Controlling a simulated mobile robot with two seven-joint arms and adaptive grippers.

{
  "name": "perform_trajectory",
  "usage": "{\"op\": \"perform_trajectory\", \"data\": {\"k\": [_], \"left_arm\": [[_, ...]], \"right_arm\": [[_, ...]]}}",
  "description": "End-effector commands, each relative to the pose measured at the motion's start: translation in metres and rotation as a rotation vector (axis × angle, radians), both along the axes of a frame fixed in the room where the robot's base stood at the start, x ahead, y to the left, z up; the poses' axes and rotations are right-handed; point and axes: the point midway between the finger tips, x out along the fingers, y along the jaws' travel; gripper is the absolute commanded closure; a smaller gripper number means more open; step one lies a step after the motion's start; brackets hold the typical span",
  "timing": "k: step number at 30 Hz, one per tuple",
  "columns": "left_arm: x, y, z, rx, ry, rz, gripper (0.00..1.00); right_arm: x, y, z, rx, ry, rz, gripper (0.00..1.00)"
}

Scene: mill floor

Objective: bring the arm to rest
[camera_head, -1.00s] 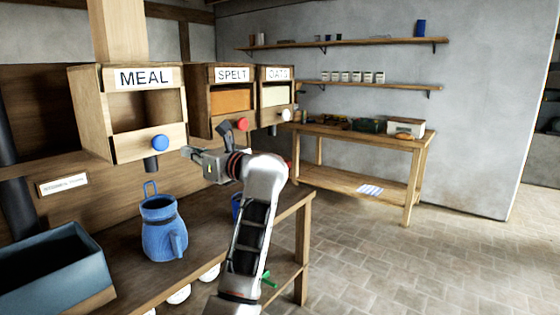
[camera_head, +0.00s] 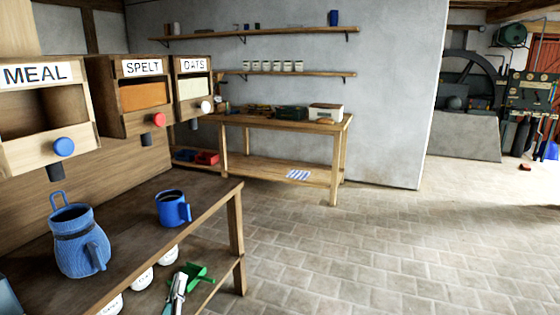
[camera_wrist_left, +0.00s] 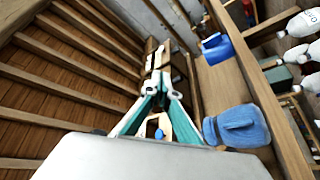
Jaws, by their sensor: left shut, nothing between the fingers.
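My left gripper (camera_head: 180,276) is at the bottom of the head view, in front of the bench's front edge, with only its end part in frame. It is shut and empty. The rest of my left arm is out of the head view. My right gripper is not in view.
A blue jug (camera_head: 78,255) and a blue mug (camera_head: 173,209) stand on the bench, under the MEAL (camera_head: 38,115), SPELT (camera_head: 140,95) and OATS (camera_head: 193,90) bins. A green object (camera_head: 197,272) lies on the lower shelf.

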Motion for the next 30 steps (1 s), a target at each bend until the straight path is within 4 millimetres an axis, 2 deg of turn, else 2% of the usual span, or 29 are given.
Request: {"op": "perform_trajectory", "data": {"k": [1,3,5,9,12,15,18,21,30], "left_arm": [[-0.017,-0.011,-0.034,0.094,0.084,-0.024,1.00],[-0.040,-0.024,-0.075,0.219,0.188,-0.060,1.00],[-0.062,-0.032,-0.108,0.322,0.274,-0.091,1.00],[-0.123,-0.045,-0.183,0.555,0.465,-0.172,1.00],[-0.169,-0.047,-0.227,0.705,0.586,-0.231,1.00],[-0.210,-0.046,-0.258,0.827,0.680,-0.282,1.00],[-0.239,-0.043,-0.278,0.910,0.744,-0.319,1.00],[-0.256,-0.041,-0.288,0.957,0.779,-0.339,1.00],[-0.260,-0.040,-0.292,0.972,0.789,-0.345,1.00]], "right_arm": [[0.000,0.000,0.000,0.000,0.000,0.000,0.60],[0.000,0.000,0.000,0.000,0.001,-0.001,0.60],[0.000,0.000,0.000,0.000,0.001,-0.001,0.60],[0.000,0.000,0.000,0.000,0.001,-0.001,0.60],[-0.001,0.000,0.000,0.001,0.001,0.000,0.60],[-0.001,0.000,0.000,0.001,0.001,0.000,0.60],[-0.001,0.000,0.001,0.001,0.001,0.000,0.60],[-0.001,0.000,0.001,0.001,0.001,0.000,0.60],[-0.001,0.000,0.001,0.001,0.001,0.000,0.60]]}}
